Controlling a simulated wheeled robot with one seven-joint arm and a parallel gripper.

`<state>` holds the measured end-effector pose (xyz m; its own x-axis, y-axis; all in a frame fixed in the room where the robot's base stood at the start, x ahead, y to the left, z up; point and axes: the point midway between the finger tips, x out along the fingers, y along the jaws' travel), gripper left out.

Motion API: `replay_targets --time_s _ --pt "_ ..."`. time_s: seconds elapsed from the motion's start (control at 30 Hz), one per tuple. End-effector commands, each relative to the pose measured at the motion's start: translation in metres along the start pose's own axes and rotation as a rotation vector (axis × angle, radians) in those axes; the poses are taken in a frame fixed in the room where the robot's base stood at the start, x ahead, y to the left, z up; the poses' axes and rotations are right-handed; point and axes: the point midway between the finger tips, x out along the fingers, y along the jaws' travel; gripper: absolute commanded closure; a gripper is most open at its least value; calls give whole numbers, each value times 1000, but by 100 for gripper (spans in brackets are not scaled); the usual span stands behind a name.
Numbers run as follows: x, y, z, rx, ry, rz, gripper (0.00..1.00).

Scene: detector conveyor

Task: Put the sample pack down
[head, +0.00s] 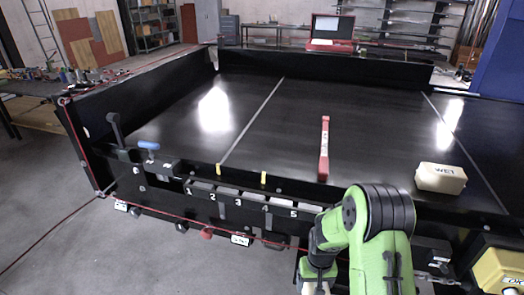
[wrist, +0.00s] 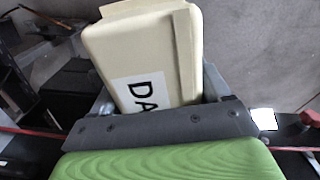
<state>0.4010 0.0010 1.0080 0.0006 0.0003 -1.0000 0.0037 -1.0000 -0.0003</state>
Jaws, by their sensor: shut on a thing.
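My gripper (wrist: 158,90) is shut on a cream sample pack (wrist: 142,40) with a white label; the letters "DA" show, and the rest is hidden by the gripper. The pack sits tilted between the grey fingers, with floor behind it. In the head view my gripper (head: 318,278) is low at the bottom edge, in front of the conveyor's near side, and the held pack is mostly out of sight.
A row of numbered plates (head: 240,199) runs along the near edge. A yellow container (head: 490,250) with a pale labelled top (head: 497,272) is at bottom right. Much of the belt is clear.

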Motion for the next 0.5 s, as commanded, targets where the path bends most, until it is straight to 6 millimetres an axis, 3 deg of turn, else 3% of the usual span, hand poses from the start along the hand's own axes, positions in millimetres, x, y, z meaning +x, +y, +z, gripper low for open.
replay_targets --time_s 0.03,0.23,0.37,0.5 --pt "19 0 0 1 1 0 73" --pt "57 0 0 3 1 0 73" --pt "71 0 0 3 1 0 73" --pt "71 1 0 4 1 0 73"
